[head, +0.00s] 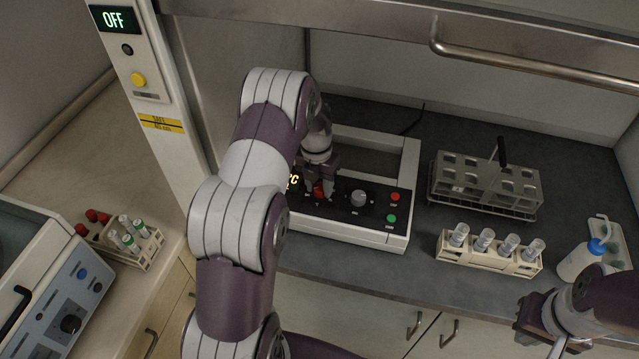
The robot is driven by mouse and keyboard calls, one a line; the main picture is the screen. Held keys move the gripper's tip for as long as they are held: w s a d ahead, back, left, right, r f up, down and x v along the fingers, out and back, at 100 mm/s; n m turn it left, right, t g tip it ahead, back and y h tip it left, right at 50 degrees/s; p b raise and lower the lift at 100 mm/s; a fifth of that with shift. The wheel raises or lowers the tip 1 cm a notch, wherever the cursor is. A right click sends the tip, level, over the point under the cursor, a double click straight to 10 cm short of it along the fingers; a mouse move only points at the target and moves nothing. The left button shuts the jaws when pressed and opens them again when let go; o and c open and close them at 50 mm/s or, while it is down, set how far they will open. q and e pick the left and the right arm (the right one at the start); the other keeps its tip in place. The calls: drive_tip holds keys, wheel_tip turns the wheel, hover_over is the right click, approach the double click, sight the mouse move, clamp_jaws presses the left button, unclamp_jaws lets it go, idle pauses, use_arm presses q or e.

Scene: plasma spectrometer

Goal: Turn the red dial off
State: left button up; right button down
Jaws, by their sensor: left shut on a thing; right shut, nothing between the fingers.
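The red dial (319,190) sits on the black front panel of a white device (384,238) inside the hood. My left gripper (318,192) reaches down over the panel and is shut on the red dial; its fingers and arm hide part of the dial and of the orange display beside it. A grey dial (358,198), a red button (394,197) and a green button (391,218) are to the right on the same panel. My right gripper (560,345) is at the lower right, in front of the counter, shut and empty.
A metal rack (485,190) and a tube holder (488,258) stand right of the device, with a blue-capped bottle (580,262) near my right arm. The raised sash handle (530,68) crosses above.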

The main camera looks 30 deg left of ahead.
sight(318, 187)
use_arm(q)
drive_tip(key=shift+w+r, duration=0.1)
drive_tip(key=shift+r, duration=0.05)
drive_tip(key=o, duration=1.1)
drive_tip(key=shift+c, duration=0.2)
drive_tip(key=shift+r, duration=0.3)
drive_tip(key=r, duration=0.2)
drive_tip(key=r+b, duration=0.1)
drive_tip(key=r, duration=0.1)
drive_tip(key=r+b, duration=0.1)
drive_tip(key=r, duration=0.1)
drive_tip(key=shift+a+r, duration=0.1)
drive_tip(key=shift+a, duration=0.15)
wheel_tip(318, 187, up, 5)
drive_tip(key=shift+a+r+p, duration=0.1)
drive_tip(key=shift+a+p, duration=0.05)
drive_tip(key=shift+p, duration=1)
